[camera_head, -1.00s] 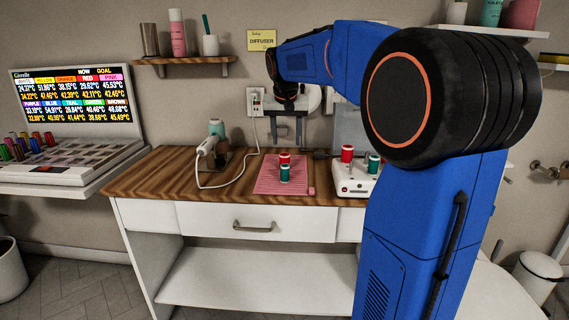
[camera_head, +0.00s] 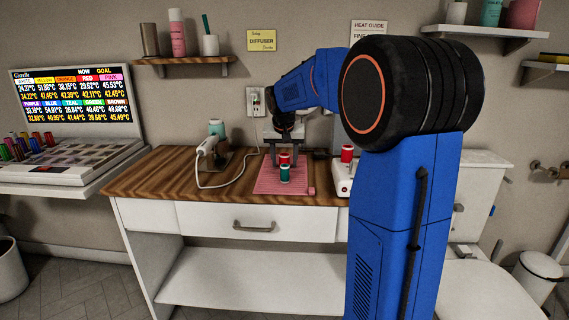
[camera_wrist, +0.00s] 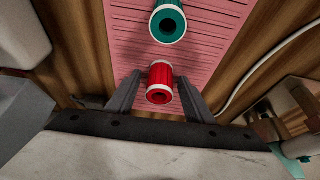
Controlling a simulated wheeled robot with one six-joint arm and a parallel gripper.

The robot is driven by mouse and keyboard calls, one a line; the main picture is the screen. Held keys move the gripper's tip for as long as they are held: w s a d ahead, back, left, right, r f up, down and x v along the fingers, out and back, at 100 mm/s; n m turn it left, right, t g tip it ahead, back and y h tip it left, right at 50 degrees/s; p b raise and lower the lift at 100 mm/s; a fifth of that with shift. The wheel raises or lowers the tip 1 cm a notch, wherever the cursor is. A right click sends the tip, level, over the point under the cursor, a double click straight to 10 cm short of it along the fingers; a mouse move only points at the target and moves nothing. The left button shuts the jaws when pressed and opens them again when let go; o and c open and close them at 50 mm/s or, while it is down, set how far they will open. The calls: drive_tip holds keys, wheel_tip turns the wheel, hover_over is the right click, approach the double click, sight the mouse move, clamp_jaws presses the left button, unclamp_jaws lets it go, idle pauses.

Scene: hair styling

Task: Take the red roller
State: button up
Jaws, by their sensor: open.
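A red roller (camera_head: 284,158) with pale rims stands on the pink ribbed mat (camera_head: 268,186) on the wooden table top. In the wrist view the red roller (camera_wrist: 160,82) lies between the two fingers of my open gripper (camera_wrist: 158,92). I see a small gap on each side of it. In the head view my gripper (camera_head: 284,146) is just above and behind the roller. A green roller (camera_head: 285,174) stands directly in front of the red one and hides its lower part.
A rack of coloured rollers (camera_head: 60,162) is at the far left. The front left of the wooden top is clear.

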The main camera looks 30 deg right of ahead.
drive_tip(key=shift+f, duration=0.15)
drive_tip(key=shift+c, duration=0.6)
drive_tip(key=c, duration=0.9)
drive_tip(key=shift+c, duration=0.2)
